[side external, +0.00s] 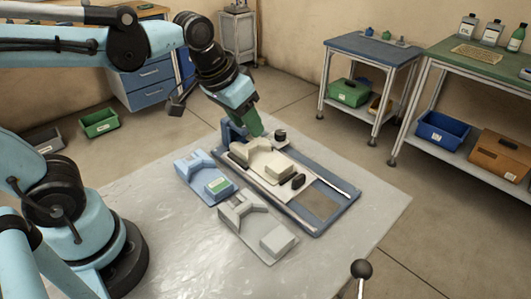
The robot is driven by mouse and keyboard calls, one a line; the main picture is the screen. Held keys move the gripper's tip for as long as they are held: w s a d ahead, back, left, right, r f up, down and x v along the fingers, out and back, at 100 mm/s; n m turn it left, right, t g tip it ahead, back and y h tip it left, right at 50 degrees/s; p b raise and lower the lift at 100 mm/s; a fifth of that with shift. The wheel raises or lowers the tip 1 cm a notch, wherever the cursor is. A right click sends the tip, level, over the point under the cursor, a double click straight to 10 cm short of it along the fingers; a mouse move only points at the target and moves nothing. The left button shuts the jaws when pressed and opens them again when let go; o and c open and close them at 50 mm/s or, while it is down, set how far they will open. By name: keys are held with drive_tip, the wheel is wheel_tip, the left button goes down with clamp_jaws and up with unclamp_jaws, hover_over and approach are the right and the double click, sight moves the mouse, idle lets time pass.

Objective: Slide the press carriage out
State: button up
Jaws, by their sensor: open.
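The press has a blue base (347,207) with metal rails and lies on the pale table. Its cream carriage (268,181) sits on the rails toward the far left end, carrying a beige raised part. A black oval piece (298,181) is at the carriage's near right edge. The near right part of the base is uncovered and shows a brown panel (318,203). My gripper (257,130), with green fingers, is open above the far end of the carriage. I cannot tell whether it touches anything; the finger gap is hard to see.
A blue block-like unit (203,176) and a grey one (252,228) lie to the left of the press. A black knob (280,135) stands at the press's far side. The table (163,240) is clear at the front left. A black ball-topped lever (361,269) rises in front.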

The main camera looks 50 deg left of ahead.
sight(299, 177)
drive_tip(key=shift+w+d+f+g, duration=1)
drive_tip(key=shift+w+d+g, duration=1.4)
drive_tip(key=shift+w+d, duration=1.65)
drive_tip(key=f, duration=1.1)
drive_tip(key=shift+s+d+f, duration=0.2)
drive_tip(key=shift+s+d, duration=0.05)
drive_tip(key=shift+s, duration=0.05)
clamp_jaws()
